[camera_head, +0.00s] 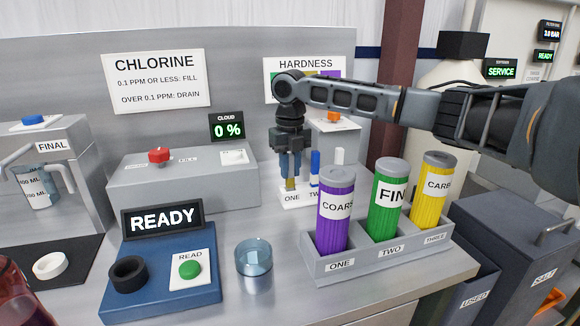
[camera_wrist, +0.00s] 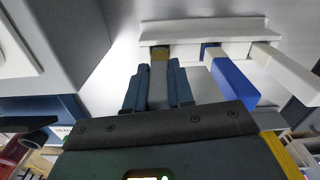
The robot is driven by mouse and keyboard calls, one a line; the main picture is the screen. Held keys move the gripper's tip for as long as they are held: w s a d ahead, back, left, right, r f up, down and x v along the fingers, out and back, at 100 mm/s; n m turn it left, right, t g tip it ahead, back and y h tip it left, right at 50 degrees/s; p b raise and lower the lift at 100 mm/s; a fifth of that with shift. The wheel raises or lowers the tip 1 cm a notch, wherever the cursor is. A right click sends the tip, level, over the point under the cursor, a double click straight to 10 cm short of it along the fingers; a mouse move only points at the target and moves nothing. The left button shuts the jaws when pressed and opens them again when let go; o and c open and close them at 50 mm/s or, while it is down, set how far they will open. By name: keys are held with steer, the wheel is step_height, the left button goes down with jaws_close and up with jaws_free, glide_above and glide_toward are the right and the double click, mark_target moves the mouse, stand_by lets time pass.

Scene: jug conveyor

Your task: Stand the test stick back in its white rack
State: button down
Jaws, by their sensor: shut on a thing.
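My gripper (camera_head: 290,168) points straight down over the left end of the white rack (camera_head: 296,200), at the label ONE. It is shut on a grey test stick, which shows between the fingers in the wrist view (camera_wrist: 158,88). The stick is upright, and its olive-yellow end (camera_wrist: 159,53) meets the rack at the left place. I cannot tell whether it is seated or just touching. A blue stick (camera_wrist: 234,82) and a white stick (camera_wrist: 287,72) stand in the other places of the rack. The purple cartridge hides part of the rack in the head view.
A tray (camera_head: 345,268) with purple (camera_head: 336,225), green (camera_head: 387,220) and yellow (camera_head: 430,205) cartridges stands in front of the rack. A grey box with a red button (camera_head: 159,156) is at left. A clear cup (camera_head: 254,265) and blue READY tester (camera_head: 160,265) stand in front.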

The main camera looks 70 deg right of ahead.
steer(key=c, duration=1)
jaws_free()
step_height(320, 180, up, 12)
steer(key=shift+r+b, duration=0.15)
steer(key=shift+b, duration=0.45)
